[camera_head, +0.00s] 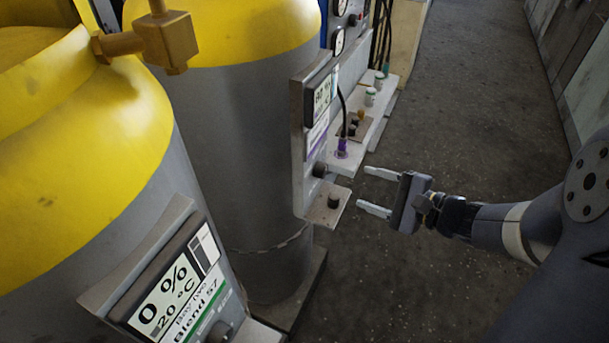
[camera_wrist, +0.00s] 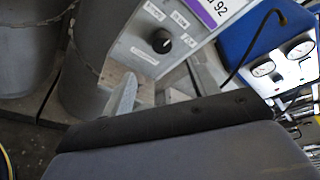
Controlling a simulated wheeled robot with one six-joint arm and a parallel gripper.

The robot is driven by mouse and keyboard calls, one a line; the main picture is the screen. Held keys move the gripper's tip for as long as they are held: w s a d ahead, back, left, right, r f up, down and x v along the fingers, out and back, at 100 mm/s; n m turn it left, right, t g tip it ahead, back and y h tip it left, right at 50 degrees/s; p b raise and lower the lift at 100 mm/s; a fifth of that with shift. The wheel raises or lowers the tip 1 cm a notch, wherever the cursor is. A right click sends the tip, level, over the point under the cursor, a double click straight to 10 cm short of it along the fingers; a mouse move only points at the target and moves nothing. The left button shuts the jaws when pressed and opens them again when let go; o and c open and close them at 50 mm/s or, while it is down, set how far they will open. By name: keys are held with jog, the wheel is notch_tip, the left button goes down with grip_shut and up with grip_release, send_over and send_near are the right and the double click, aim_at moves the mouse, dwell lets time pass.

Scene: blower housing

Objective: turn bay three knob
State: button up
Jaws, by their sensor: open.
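The black round knob (camera_wrist: 161,41) is on a light panel with small printed labels around it, below a purple-striped label in the wrist view. In the head view the same knob (camera_head: 320,170) appears low on the upright grey panel (camera_head: 312,125) with a small display on the second cylinder; its bay number is not readable. My gripper (camera_head: 364,190) is open and empty, to the right of this panel, its two pale fingers pointing toward it with a gap between. In the wrist view a finger shows below the knob, apart from it.
The nearer cylinder carries a "Bay two" panel (camera_head: 180,290). Behind are a bench (camera_head: 375,105) with small jars, a dark cable, and gauges (camera_wrist: 299,50). The floor on the right is clear.

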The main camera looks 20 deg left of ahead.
aim_at(325, 171)
jog(key=x, duration=1.1)
jog(key=shift+w+r, duration=0.1)
jog(key=shift+d, duration=0.1)
jog(key=c, duration=1)
